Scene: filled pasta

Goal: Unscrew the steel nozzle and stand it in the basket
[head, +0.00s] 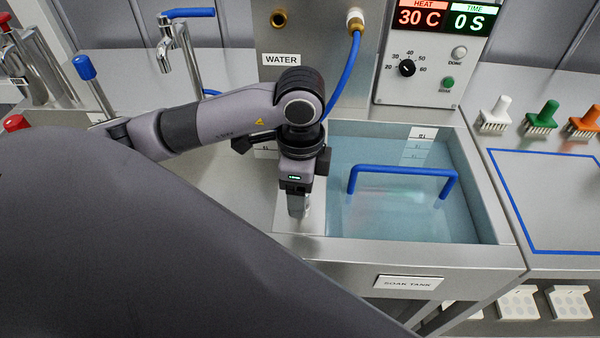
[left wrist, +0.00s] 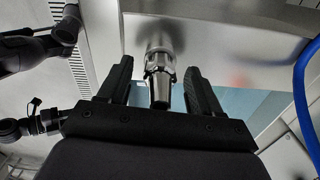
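My left gripper (head: 299,188) points down at the left side of the soak tank. A shiny steel piece, apparently the nozzle (head: 298,206), shows just below it. In the left wrist view the steel nozzle (left wrist: 160,82) sits between the two black fingers of my left gripper (left wrist: 160,90), with a visible gap on each side. The fingers are open around it and do not appear to touch it. What the nozzle is attached to is hidden. The basket (head: 402,170) shows by its blue handle in the tank water; its lower part is blurred. My right gripper is not in view.
The soak tank's steel front rim (head: 420,253) lies in front of the water. A blue hose (head: 346,78) hangs behind my left gripper. A tap with a blue lever (head: 190,14) stands at the back left. Several brushes (head: 541,117) stand at the right. My grey arm hides the lower left.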

